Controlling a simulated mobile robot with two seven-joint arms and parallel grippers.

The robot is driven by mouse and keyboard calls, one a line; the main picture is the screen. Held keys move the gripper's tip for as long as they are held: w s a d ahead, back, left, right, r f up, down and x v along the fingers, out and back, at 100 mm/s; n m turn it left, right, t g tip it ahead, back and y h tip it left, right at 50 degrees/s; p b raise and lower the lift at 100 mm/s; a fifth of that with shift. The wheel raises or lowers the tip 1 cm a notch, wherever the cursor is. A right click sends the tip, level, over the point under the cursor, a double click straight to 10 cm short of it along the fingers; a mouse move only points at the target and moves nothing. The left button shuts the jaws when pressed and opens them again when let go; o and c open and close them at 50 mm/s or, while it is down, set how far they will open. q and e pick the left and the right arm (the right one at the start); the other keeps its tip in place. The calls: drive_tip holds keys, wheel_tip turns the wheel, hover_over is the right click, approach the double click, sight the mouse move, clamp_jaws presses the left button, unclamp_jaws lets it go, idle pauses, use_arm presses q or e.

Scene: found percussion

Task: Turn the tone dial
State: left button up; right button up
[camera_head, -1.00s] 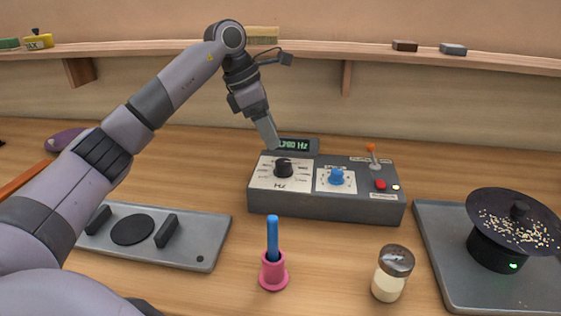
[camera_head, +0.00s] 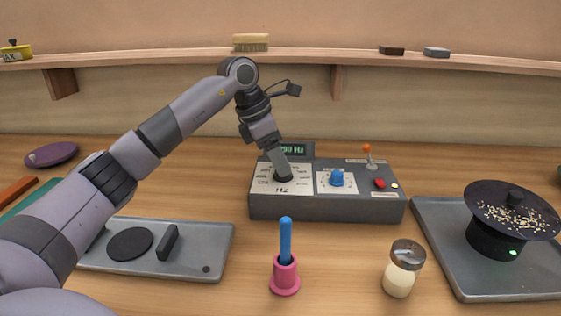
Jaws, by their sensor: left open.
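The grey control box (camera_head: 330,210) stands on the table with a small green Hz display (camera_head: 293,149) behind its left part. The black dial (camera_head: 285,179), on a white panel marked Hz, is at the box's left. A blue knob (camera_head: 337,178) sits on a second white panel to its right. My left gripper (camera_head: 281,167) points down over the black dial, open, and hides the dial's upper part. I cannot tell whether the fingers touch the dial or are around it. My right gripper is not in view.
The box also has an orange-tipped lever (camera_head: 368,153) and a red button (camera_head: 380,184). In front stand a blue stick in a pink holder (camera_head: 285,276) and a glass shaker (camera_head: 401,268). A black plate with grains (camera_head: 512,209) is at the right. A shelf (camera_head: 330,57) runs along the wall.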

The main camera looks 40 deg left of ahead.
use_arm(q)
drive_tip(key=shift+x, duration=0.8)
drive_tip(key=c, duration=1)
drive_tip(key=shift+r+m+p, duration=0.15)
drive_tip(key=shift+m+p, duration=0.25)
drive_tip(key=shift+p, duration=0.1)
drive_tip(key=shift+w+r+m+g+h+p, duration=0.1)
drive_tip(key=shift+m+g+h+p, duration=0.25)
drive_tip(key=shift+m+p, duration=0.55)
drive_tip(key=shift+m+g+h+p, duration=0.3)
drive_tip(key=shift+m+p, duration=0.25)
drive_tip(key=shift+m, duration=0.45)
drive_tip(key=shift+w+a+m+g+p, duration=0.1)
drive_tip(key=shift+m+g+p, duration=0.2)
drive_tip(key=shift+m, duration=0.4)
